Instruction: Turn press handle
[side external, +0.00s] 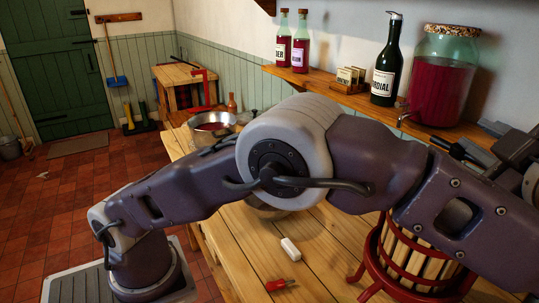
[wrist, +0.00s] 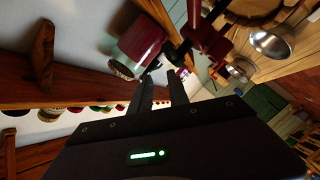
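The press (side external: 408,262) stands at the lower right of the side external view, with a wooden slatted basket, red hoops and red legs. My arm hides its top and handle there. In the wrist view, dark red metalwork of the press (wrist: 207,36), which seems to include the handle, lies just beyond the fingertips, with the round wooden top beside it. My gripper (wrist: 162,76) has its two dark fingers apart, with a gap between them and nothing clearly held. I cannot tell whether a fingertip touches the handle.
A wall shelf (side external: 338,97) runs behind the press and carries a large red jar (side external: 440,85), a dark bottle (side external: 386,65) and two smaller bottles. A metal pot (side external: 212,124), a white block (side external: 290,248) and a small red-handled item (side external: 280,284) are on the wooden table.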

